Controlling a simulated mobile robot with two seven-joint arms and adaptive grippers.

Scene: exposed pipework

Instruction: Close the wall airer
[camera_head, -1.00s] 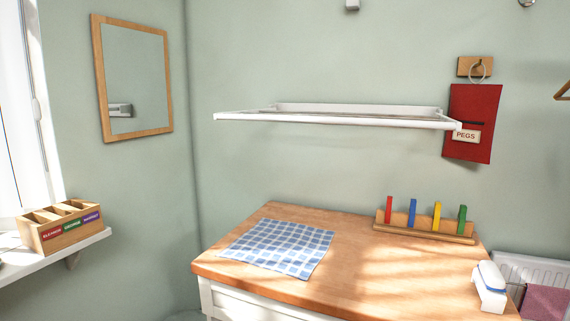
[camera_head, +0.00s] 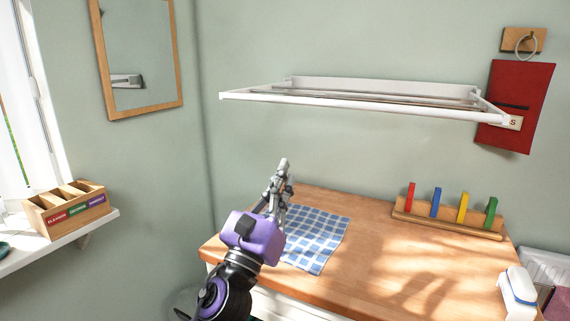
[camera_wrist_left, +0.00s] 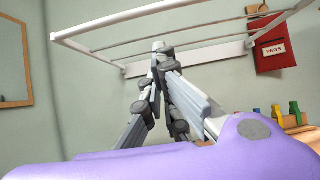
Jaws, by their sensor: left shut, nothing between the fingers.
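The white wall airer (camera_head: 350,102) is folded out from the wall above the wooden cabinet, its rails roughly level. It also shows in the left wrist view (camera_wrist_left: 150,13), above and beyond my fingers. My left gripper (camera_head: 283,164) is shut and empty, pointing up. It is below the airer's front rail and apart from it, over the cabinet's checked cloth in the head view. In the left wrist view the closed fingertips (camera_wrist_left: 160,47) overlap the airer's rails. My right gripper is out of view.
The cabinet top (camera_head: 390,265) holds a blue checked cloth (camera_head: 318,235), a rack of coloured pegs (camera_head: 447,220) and a white iron-like item (camera_head: 517,293). A red peg bag (camera_head: 520,85) hangs by the airer's right end. A divided box (camera_head: 70,208) stands on the left sill.

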